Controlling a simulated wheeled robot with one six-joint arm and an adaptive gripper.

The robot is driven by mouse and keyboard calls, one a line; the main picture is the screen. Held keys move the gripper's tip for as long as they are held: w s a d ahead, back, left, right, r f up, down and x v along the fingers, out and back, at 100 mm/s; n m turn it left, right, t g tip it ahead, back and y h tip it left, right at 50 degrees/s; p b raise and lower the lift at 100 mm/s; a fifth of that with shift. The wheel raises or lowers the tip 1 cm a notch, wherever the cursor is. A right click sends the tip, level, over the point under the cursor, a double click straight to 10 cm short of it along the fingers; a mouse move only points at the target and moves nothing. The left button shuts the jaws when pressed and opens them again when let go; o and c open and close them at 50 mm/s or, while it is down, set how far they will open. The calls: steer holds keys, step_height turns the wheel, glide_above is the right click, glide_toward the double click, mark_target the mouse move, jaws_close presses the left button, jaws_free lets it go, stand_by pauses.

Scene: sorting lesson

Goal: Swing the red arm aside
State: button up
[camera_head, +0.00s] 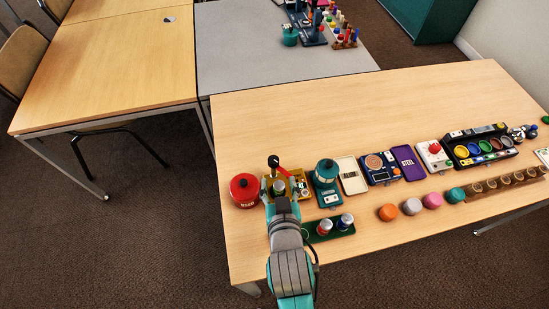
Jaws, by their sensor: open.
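A short red arm (282,169) with a dark round knob at its far-left end stands over a yellow board (302,177) near the left end of the wooden table. My gripper (280,186) is open just in front of the red arm, over the near side of the board. A small grey cylinder shows between its fingers. I cannot tell whether the fingers touch the red arm or the cylinder. My gripper and wrist hide the near part of the board.
A red tin (244,188) stands close left of the board, and a teal canister (326,171) stands close right. A green tray (318,234) with small cylinders lies nearer, right of my arm. Several devices line the table rightwards. The table behind the row is clear.

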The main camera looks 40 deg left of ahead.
mark_target(274, 161)
steer(key=x, duration=1.1)
steer(key=shift+s+a, duration=0.15)
jaws_close()
